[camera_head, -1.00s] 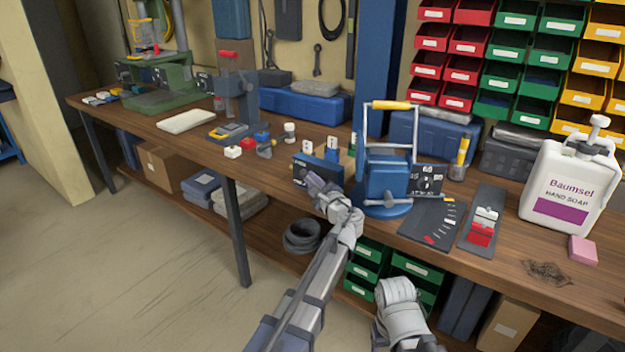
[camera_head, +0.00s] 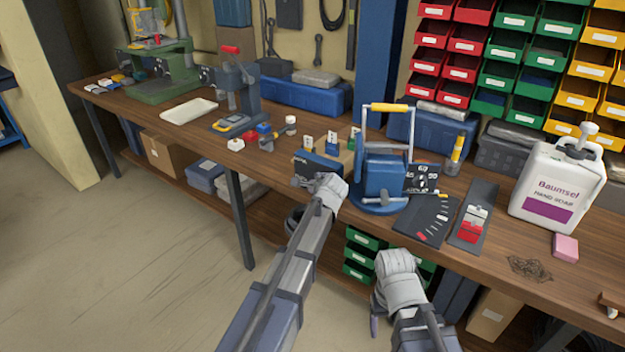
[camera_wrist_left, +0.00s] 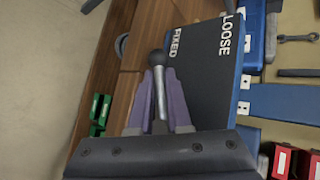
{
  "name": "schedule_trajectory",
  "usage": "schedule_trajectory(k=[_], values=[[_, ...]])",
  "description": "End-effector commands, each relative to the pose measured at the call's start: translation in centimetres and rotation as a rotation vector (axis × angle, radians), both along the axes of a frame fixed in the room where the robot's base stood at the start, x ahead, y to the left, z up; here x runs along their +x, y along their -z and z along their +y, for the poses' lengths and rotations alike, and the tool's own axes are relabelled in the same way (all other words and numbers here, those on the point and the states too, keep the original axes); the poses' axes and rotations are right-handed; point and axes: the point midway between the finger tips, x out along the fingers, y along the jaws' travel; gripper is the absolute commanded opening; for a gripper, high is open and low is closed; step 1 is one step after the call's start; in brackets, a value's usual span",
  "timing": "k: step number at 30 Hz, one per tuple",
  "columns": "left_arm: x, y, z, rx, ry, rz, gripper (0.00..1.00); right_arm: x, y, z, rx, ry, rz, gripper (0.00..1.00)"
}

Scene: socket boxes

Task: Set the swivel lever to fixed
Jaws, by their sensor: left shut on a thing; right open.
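The dark plate (camera_head: 318,166) stands at the bench's front edge, left of the blue device with a yellow handle (camera_head: 383,178). In the left wrist view the plate (camera_wrist_left: 205,75) reads FIXED and LOOSE. The swivel lever (camera_wrist_left: 157,85) is a metal rod with a dark ball knob. Its knob is beside the word FIXED, away from LOOSE. My left gripper (camera_wrist_left: 157,95) is shut on the lever, purple fingers on both sides of the rod. In the head view my left gripper (camera_head: 304,183) partly covers the plate's lower edge. My right gripper (camera_head: 376,322) is open and low, before the bench.
A dark scale plate (camera_head: 425,220) and a red-and-white switch panel (camera_head: 470,222) lie right of the device. A soap jug (camera_head: 550,190) and pink sponge (camera_head: 565,247) are farther right. Small socket blocks (camera_head: 331,146) stand behind the plate. Floor space is free at left.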

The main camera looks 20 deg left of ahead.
Motion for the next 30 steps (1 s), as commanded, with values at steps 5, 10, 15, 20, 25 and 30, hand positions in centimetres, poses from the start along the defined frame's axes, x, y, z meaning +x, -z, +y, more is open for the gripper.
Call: schedule_trajectory(k=[5,10,15,20,25,30], values=[[-0.11,0.21,-0.06,-0.057,-0.002,0.024,0.00,0.00,-0.64,0.00,0.000,0.000,0.000,0.71],[-0.15,0.40,-0.10,-0.083,-0.003,0.033,0.00,0.00,-0.82,0.00,0.000,0.000,0.000,0.71],[-0.16,0.48,-0.14,-0.091,-0.002,0.036,0.00,0.00,-0.83,0.00,0.000,0.000,0.000,0.71],[-0.18,0.51,-0.15,-0.092,-0.003,0.036,0.00,0.00,-0.82,0.00,0.000,0.000,0.000,0.71],[-0.18,0.51,-0.15,-0.092,-0.003,0.036,0.23,0.00,-0.82,0.00,0.000,0.000,0.000,0.71],[-0.14,0.47,-0.16,-0.091,-0.002,0.035,0.28,0.00,-0.83,0.00,0.000,0.000,0.000,0.71]])
